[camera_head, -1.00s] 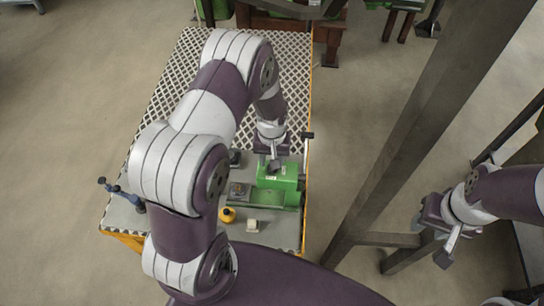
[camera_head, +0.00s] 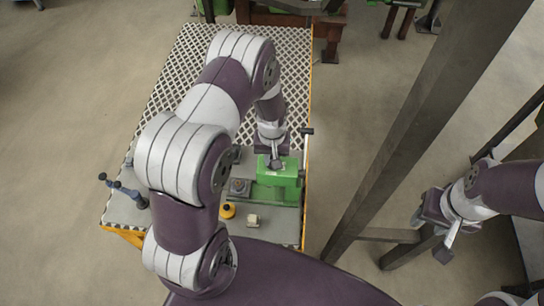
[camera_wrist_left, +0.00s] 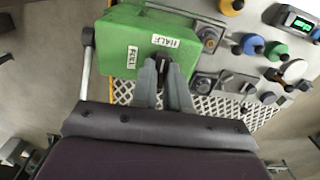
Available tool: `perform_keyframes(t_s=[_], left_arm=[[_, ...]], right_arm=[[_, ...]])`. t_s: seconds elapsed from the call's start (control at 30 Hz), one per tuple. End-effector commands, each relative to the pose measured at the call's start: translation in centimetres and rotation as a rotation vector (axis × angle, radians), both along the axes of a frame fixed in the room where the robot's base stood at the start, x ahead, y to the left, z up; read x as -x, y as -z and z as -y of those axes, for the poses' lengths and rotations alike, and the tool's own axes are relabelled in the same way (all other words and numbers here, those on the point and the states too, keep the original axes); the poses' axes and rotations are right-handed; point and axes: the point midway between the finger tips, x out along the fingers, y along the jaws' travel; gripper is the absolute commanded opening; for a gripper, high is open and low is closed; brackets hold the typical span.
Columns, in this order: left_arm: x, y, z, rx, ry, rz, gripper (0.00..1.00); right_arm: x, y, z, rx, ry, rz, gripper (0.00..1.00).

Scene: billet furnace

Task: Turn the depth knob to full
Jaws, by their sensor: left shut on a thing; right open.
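A green box (camera_head: 282,176) stands on the panel table, with FULL and HALF labels on its face in the left wrist view (camera_wrist_left: 120,40). The black depth knob (camera_wrist_left: 163,57) sits on that face beside the HALF label (camera_wrist_left: 165,41); the FULL label (camera_wrist_left: 132,57) is to its left. My left gripper (camera_wrist_left: 164,68) is shut on the knob, with one finger on each side. In the head view the left gripper (camera_head: 274,160) is over the box and the knob is hidden. The knob's exact pointing is not clear. My right gripper (camera_head: 440,232) is open and empty at the right.
A lever with a black grip (camera_head: 306,132) stands at the box's right side. A yellow knob (camera_head: 228,210) and a pale block (camera_head: 253,220) are in front. Blue handles (camera_head: 125,190) are at the table's left edge. A steel post (camera_head: 420,125) stands between the table and my right arm.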

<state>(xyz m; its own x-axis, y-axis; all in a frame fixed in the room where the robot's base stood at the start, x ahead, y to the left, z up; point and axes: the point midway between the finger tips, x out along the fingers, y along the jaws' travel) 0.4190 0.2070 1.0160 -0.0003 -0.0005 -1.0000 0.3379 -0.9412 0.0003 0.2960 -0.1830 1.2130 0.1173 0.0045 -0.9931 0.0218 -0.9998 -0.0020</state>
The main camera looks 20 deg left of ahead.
Motion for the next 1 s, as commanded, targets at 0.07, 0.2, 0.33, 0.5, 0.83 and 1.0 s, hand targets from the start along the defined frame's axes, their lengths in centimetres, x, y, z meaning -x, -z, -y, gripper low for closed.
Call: perform_keyframes(t_s=[0.07,0.2,0.33,0.5,0.83,1.0], left_arm=[[0.0,0.0,0.0,0.0,-0.032,0.0,0.0],[0.0,0.1,0.0,0.0,-0.121,0.0,0.0],[-0.1,0.1,0.0,0.0,-0.234,0.001,0.0],[-0.1,0.1,0.0,0.0,-0.396,0.001,0.0],[-0.1,0.0,0.0,0.0,-0.709,0.002,0.0],[-0.1,0.0,0.0,0.001,-0.87,0.002,0.0]], right_arm=[[0.0,0.2,0.0,0.0,0.0,0.0,0.43],[0.0,0.5,0.0,0.0,0.0,0.0,0.43],[0.0,0.8,0.0,0.0,0.0,0.0,0.43],[0.0,1.2,0.0,0.0,0.0,0.0,0.43],[0.0,1.9,0.0,0.0,0.0,0.0,0.43],[0.0,2.3,0.0,0.0,0.0,0.0,0.43]])
